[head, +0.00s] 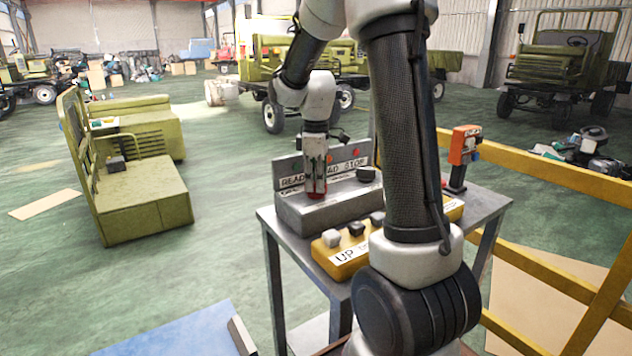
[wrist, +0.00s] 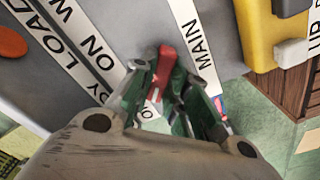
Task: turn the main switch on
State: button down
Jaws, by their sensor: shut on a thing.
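The main switch (wrist: 166,68) is a red handle on a grey control box, beside a white label reading "MAIN" in the wrist view. My gripper (wrist: 163,88) is shut on this red handle, with a finger on each side of it. In the head view my gripper (head: 315,188) points down at the left part of the grey box (head: 325,213), and a little of the red switch (head: 316,196) shows under the fingertips. The fingers hide part of the handle, and I cannot tell its exact turn angle.
A yellow pendant box (head: 345,262) labelled "UP" lies in front on the metal table (head: 290,247). An upright panel (head: 287,172) with a "READY LOAD" label stands behind. An orange box (head: 464,145) on a post is at right. A yellow railing (head: 560,178) runs on the right.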

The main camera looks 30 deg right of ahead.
jog(key=shift+m, duration=0.3)
jog(key=m, duration=0.3)
jog(key=shift+m, duration=0.3)
jog(key=m, duration=0.4)
jog(key=shift+m, duration=0.3)
jog(key=m, duration=0.4)
jog(key=shift+m, duration=2.5)
jog(key=c, duration=1.4)
grip_release()
